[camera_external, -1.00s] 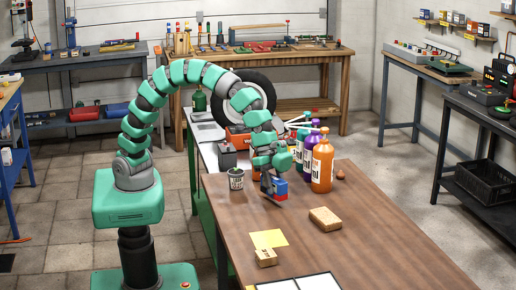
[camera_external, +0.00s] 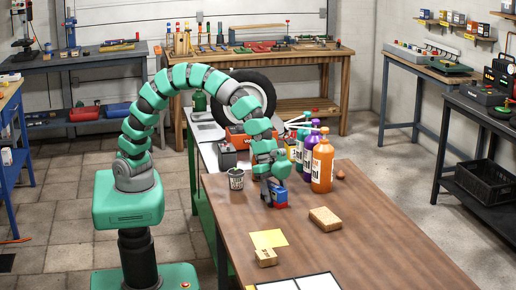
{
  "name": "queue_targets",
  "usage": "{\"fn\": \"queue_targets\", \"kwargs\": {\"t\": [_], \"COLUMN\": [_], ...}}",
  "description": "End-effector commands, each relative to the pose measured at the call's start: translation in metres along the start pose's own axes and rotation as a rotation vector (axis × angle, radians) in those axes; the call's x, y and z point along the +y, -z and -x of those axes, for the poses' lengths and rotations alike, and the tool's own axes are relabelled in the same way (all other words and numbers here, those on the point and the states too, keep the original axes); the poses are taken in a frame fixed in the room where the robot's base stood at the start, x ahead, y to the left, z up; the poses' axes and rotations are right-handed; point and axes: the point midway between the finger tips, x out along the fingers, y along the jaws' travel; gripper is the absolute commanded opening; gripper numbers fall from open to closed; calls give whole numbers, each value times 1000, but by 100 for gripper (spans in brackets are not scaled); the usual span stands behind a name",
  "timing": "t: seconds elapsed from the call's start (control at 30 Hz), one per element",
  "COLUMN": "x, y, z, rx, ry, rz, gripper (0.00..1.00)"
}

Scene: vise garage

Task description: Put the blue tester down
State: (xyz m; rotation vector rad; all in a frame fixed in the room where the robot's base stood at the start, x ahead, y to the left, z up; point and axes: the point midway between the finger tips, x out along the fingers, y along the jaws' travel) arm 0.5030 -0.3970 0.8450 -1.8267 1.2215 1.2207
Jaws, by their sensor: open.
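Whether a finger still touches the tester is too small to tell.
A sponge-like block (camera_external: 325,218), a yellow sheet (camera_external: 269,239) and a small block (camera_external: 265,257) lie nearer. The table's right part is clear.

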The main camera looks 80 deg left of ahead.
Motion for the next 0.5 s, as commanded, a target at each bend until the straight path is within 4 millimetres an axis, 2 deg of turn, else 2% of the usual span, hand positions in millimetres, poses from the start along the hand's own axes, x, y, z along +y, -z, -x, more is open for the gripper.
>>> {"fn": "queue_targets", "kwargs": {"t": [0.17, 0.5], "x": [0, 0], "y": [1, 2], "z": [14, 66], "rx": [0, 4], "ry": [0, 1], "rz": [0, 0], "gripper": [56, 56]}}
